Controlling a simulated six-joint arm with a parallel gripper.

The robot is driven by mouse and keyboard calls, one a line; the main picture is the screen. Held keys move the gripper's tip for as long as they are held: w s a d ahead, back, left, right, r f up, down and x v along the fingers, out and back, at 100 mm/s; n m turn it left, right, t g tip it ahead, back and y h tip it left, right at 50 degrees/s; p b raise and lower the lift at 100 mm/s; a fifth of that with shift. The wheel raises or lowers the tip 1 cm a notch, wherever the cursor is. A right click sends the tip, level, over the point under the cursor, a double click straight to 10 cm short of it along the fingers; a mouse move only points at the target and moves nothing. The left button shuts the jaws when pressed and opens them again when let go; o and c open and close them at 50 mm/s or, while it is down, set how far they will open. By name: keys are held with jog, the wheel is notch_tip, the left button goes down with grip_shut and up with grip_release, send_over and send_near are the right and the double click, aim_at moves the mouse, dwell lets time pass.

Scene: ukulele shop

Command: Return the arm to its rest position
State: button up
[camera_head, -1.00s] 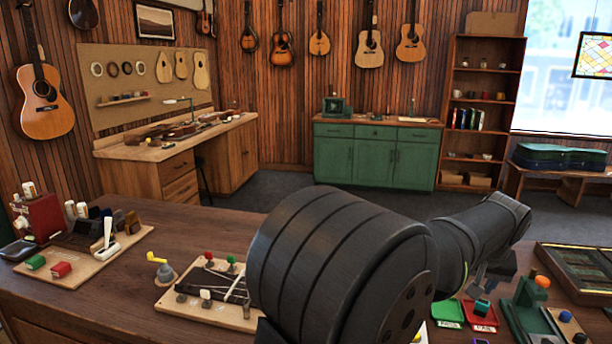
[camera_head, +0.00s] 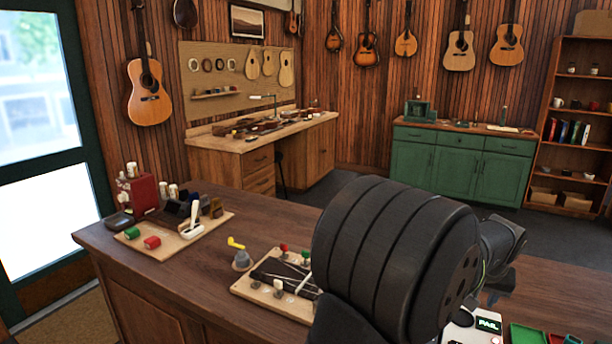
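My arm fills the lower right middle of the head view, with a large black ribbed joint nearest the camera. A shorter black link extends behind it to the right, over the wooden counter (camera_head: 225,215). A dark part at the end of that link, which seems to be my gripper (camera_head: 496,287), is mostly hidden behind the arm. Its fingers cannot be made out, nor whether it holds anything.
A wooden board (camera_head: 240,288) with colored knobs lies left of the arm. A yellow-tipped grey piece (camera_head: 240,258) stands beside it. A tool board (camera_head: 190,238) is further left. A white device marked FAIL (camera_head: 488,325) and a green tray (camera_head: 527,335) sit at lower right.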

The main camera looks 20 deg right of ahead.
jog(key=shift+w+f, duration=0.75)
jog(key=shift+w, duration=0.2)
jog(key=shift+f, duration=0.65)
jog(key=shift+r, duration=0.3)
jog(key=s+r, duration=0.8)
jog(key=s, duration=0.3)
jog(key=s+d+m, duration=0.1)
jog(key=s+d, duration=0.4)
jog(key=shift+f, duration=0.2)
jog(key=shift+w, duration=0.1)
